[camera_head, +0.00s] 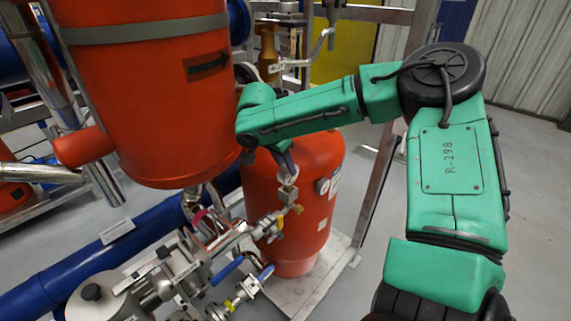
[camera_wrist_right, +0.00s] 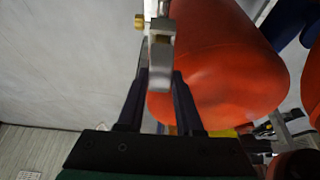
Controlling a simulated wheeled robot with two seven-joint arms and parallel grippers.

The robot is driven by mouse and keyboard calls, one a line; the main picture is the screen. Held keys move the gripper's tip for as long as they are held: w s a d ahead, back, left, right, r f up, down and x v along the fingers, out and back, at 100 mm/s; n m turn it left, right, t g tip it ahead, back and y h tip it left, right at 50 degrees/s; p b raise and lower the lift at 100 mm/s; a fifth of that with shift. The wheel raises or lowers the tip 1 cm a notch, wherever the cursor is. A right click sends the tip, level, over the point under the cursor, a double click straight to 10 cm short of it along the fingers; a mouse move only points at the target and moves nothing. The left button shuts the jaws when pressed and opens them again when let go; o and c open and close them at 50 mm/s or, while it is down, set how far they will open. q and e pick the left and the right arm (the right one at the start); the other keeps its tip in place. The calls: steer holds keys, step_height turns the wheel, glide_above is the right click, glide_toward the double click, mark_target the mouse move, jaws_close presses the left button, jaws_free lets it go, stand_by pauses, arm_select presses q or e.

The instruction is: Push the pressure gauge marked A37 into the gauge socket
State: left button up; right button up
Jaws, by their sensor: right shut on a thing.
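My right gripper (camera_head: 288,173) reaches in on the green arm and points down in front of the lower orange vessel. In the right wrist view its two dark fingers (camera_wrist_right: 159,82) are closed around a silver metal piece, which looks like the pressure gauge (camera_wrist_right: 161,78) seen edge-on. No dial or A37 mark can be read. Just beyond the fingertips is a silver fitting with a brass knob (camera_wrist_right: 140,21), apparently the gauge socket (camera_head: 288,193). The held piece lines up with it. Whether it is seated cannot be told. My left gripper is not in view.
A large orange vessel (camera_head: 150,100) stands close on the left. The lower orange vessel (camera_head: 305,195) is right behind my gripper. Pipework with blue-handled valves (camera_head: 225,270) fills the lower left. A metal frame post (camera_head: 375,190) stands behind my arm. Open floor (camera_head: 535,220) lies at the right.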

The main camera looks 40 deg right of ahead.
steer(key=shift+f, duration=0.15)
steer(key=shift+f+b, duration=0.3)
steer(key=shift+f, duration=0.1)
stand_by(0.4)
steer(key=o, duration=1.1)
steer(key=shift+c, duration=0.2)
steer(key=o, duration=0.3)
